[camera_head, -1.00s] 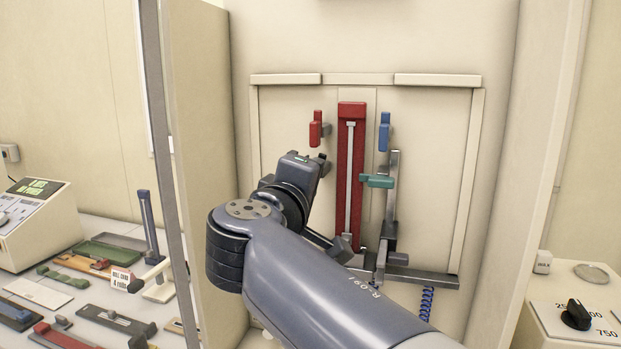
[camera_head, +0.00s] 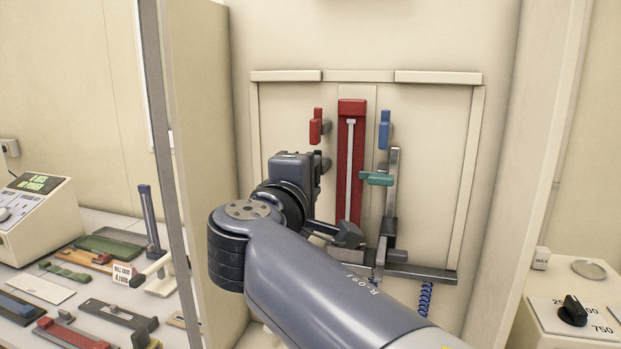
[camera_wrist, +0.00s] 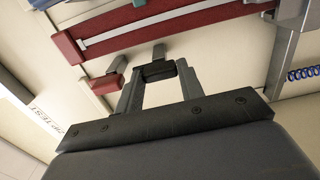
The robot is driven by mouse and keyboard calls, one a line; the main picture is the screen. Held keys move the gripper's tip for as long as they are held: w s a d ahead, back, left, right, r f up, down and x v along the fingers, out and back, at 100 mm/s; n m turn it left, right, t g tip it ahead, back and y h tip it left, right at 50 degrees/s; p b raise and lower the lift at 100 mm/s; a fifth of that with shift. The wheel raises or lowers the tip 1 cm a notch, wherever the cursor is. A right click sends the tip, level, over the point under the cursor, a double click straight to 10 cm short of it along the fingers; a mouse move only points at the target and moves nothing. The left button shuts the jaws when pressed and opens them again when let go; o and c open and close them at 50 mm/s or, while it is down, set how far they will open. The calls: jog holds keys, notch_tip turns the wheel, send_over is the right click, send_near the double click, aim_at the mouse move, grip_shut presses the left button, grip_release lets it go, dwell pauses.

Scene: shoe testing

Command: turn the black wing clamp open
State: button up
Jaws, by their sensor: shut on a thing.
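The black wing clamp (camera_wrist: 158,72) shows in the wrist view between the two fingers of my gripper (camera_wrist: 156,79), in front of a grey peg. My gripper is shut on it. In the head view my wrist and the gripper's dark body (camera_head: 291,168) stand left of the red column, below the red wing clamp. The fingers and most of the black clamp are hidden there.
The red wing clamp (camera_head: 317,127) sits close above, also near my fingers in the wrist view (camera_wrist: 107,83). The red column (camera_head: 351,170) stands right. A blue clamp (camera_head: 385,130) and a green clamp (camera_head: 376,179) are farther right. A cream side panel (camera_head: 205,120) stands left.

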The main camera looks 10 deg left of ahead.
jog(key=o, duration=1)
jog(key=s, duration=0.3)
jog(key=s+a+b, duration=0.1)
jog(key=s, duration=0.3)
jog(key=s+b, duration=0.1)
jog(key=s, duration=0.2)
jog(key=shift+s+a, duration=0.25)
jog(key=shift+s, duration=0.1)
jog(key=w, duration=0.3)
jog(key=w+d+p, duration=0.1)
jog(key=w, duration=0.3)
jog(key=w+p, duration=0.1)
jog(key=w, duration=0.2)
jog(key=shift+w+d, duration=0.25)
jog(key=shift+w, duration=0.1)
jog(key=shift+s, duration=0.1)
